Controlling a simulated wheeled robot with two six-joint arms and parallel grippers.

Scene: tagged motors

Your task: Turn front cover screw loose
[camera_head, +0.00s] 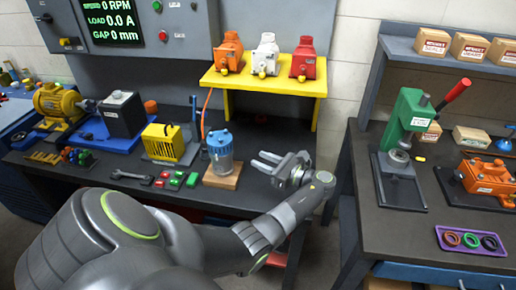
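My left arm reaches in from the lower left, and its gripper (262,161) is over the right end of the left bench. Its two fingers point left and stand apart with nothing between them. They are just right of a clear jar with a blue lid (220,150) on a wooden block, apart from it. No front cover screw can be made out at this size. An orange housing (487,178) lies on the right bench, and a yellow motor (58,104) stands at the far left; any cover screws on them are too small to tell. My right gripper is not in view.
A yellow shelf (265,84) holds orange, white and red tagged units. A yellow ribbed unit (168,143) stands on the left bench. A green press (408,120) and purple tray (470,241) are on the right bench. A floor gap separates the benches.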

